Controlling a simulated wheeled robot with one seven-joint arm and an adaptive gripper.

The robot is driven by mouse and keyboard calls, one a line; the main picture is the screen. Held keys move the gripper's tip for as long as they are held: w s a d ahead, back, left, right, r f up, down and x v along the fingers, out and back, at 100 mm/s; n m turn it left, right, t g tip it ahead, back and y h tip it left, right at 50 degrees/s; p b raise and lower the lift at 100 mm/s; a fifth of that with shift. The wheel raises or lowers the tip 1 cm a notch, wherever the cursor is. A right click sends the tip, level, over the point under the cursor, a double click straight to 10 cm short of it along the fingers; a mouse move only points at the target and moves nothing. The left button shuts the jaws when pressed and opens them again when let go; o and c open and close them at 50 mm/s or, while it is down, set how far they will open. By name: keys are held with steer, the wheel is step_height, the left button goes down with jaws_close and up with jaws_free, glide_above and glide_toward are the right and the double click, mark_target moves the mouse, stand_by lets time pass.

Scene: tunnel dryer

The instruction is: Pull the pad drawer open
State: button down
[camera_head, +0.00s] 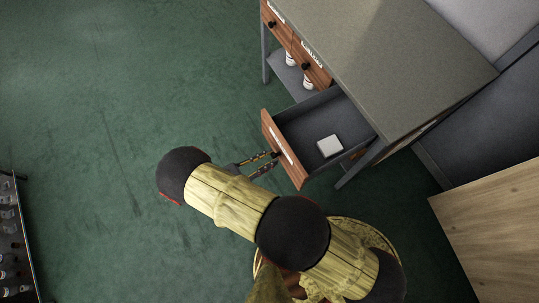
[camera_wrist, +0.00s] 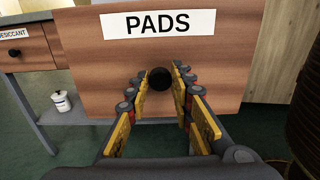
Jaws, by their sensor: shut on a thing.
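The pad drawer (camera_head: 286,152) has a wooden front and a grey inside, and it stands well out from the bench. A white square pad (camera_head: 330,146) lies in it. In the wrist view the drawer front (camera_wrist: 220,60) fills the picture and carries a label reading PADS (camera_wrist: 157,23). Its round black knob (camera_wrist: 160,78) sits between my fingertips. My gripper (camera_head: 270,160) reaches the front from the left in the head view; in the wrist view my gripper (camera_wrist: 158,85) is shut on the knob from both sides.
The grey-topped bench (camera_head: 400,60) has more closed drawers (camera_head: 312,68) and white bottles (camera_head: 308,82) on a shelf below. A wooden surface (camera_head: 490,225) is at lower right, and a rack of bottles (camera_head: 10,240) at far left. Green floor left of the drawer is clear.

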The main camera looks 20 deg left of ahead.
steer(key=c, duration=1.5)
jaws_free()
steer(key=shift+c, duration=0.2)
step_height(320, 180, up, 10)
